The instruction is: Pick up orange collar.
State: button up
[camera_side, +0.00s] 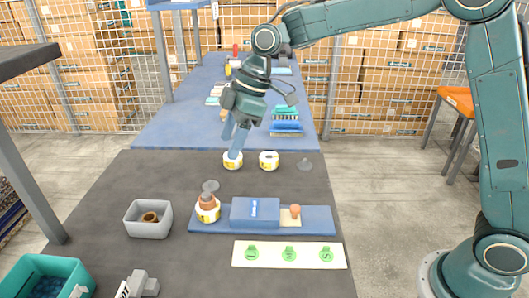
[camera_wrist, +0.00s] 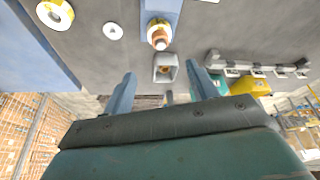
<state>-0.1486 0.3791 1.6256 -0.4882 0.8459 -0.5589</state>
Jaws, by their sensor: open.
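An orange-brown ring (camera_side: 149,217), which looks like the orange collar, lies inside a small grey open box (camera_side: 134,226) at the left of the dark mat. In the wrist view the orange piece (camera_wrist: 165,70) shows in the grey box, ahead of the fingers. Another orange-brown stepped piece (camera_side: 207,200) stands on a white and yellow ring at the left end of the blue board; it also shows in the wrist view (camera_wrist: 159,39). My gripper (camera_side: 234,146) is open and empty, above the mat's far part, near a white and yellow ring (camera_side: 232,162).
A second white and yellow ring (camera_side: 269,161) and a grey disc (camera_side: 305,164) lie at the back. The blue board (camera_side: 318,227) carries a blue block (camera_side: 254,212) and an orange ball (camera_side: 295,211). A pale strip (camera_side: 268,260) with green marks and a teal bin (camera_side: 78,270) are in front.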

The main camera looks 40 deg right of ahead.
jog(key=shift+w+a+f+n, duration=0.4)
jog(key=shift+w+a+f, duration=0.15)
jog(key=shift+w+f, duration=0.1)
send_near(207, 193)
jog(key=shift+x, duration=2.45)
jog(key=shift+f, duration=0.1)
jog(key=shift+x, duration=2.45)
jog(key=shift+c, duration=0.5)
jog(key=c, duration=1.1)
